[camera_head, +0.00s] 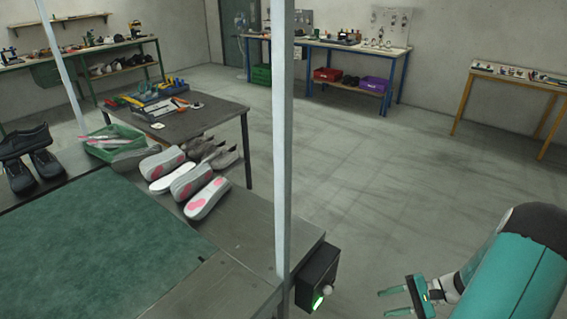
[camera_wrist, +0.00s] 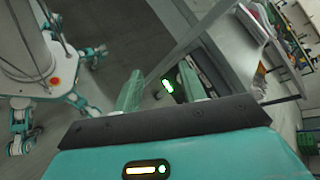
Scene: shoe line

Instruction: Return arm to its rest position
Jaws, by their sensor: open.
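My gripper (camera_head: 402,301) is at the lower right of the head view, at the end of my teal arm. Its two fingers are apart with nothing between them. It hangs in free space to the right of the bench, clear of the bench edge. In the wrist view my gripper (camera_wrist: 158,92) shows two green fingers spread apart and empty, with the floor and the bench's side beyond them.
A bench with a green mat (camera_head: 100,240) holds several shoe soles (camera_head: 207,198), black shoes (camera_head: 45,163) and a green crate (camera_head: 112,143). A grey post (camera_head: 283,140) rises at its edge. A black control box (camera_head: 316,280) hangs on its corner. The floor (camera_head: 390,180) to the right is clear.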

